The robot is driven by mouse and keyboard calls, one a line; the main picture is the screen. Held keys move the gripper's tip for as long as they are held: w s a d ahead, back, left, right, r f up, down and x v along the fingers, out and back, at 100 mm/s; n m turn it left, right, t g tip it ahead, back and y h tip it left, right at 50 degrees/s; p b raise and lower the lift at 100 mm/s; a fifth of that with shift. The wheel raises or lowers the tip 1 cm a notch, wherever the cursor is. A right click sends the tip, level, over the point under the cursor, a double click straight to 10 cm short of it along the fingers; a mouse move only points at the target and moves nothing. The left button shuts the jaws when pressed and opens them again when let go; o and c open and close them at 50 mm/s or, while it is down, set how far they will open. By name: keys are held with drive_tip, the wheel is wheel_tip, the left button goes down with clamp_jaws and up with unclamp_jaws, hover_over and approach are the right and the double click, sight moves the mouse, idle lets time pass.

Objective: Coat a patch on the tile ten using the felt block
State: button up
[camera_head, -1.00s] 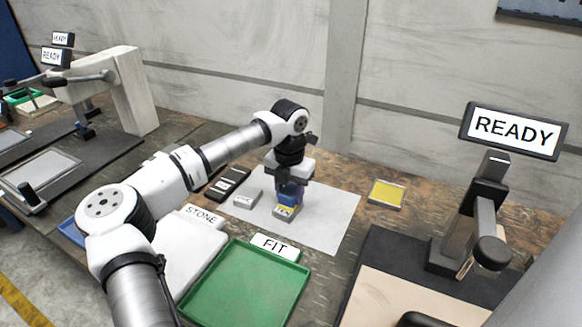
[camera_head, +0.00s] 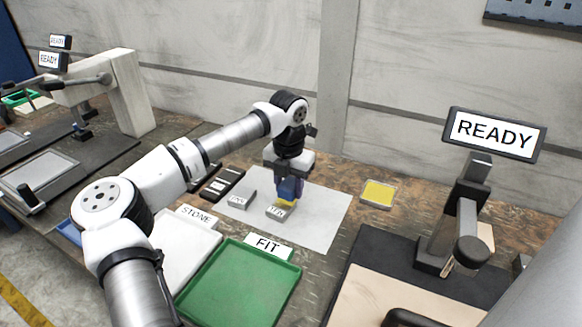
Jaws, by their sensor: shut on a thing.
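The tile ten (camera_head: 280,213) is a small grey block with a lettered label, lying on a white sheet (camera_head: 323,218). My gripper (camera_head: 290,182) points down above its far edge, shut on the felt block (camera_head: 291,189), which looks blue. A bit of yellow shows below the block at the tile's top; I cannot tell whether it is on the block or the tile. Whether block and tile touch is also unclear. A second grey lettered tile (camera_head: 241,200) lies to the left. A shallow yellow pad (camera_head: 378,193) sits right of the sheet.
A green tray (camera_head: 240,284) marked FIT and a white slab (camera_head: 188,250) by the STONE label are in front. Dark strips (camera_head: 222,183) lie behind left. A stand with a READY screen (camera_head: 495,134) rises at right. The sheet's right part is clear.

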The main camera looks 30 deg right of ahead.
sight(290, 185)
drive_tip(key=shift+r+p, duration=1.15)
drive_tip(key=shift+r, duration=1.3)
drive_tip(key=shift+d, duration=0.15)
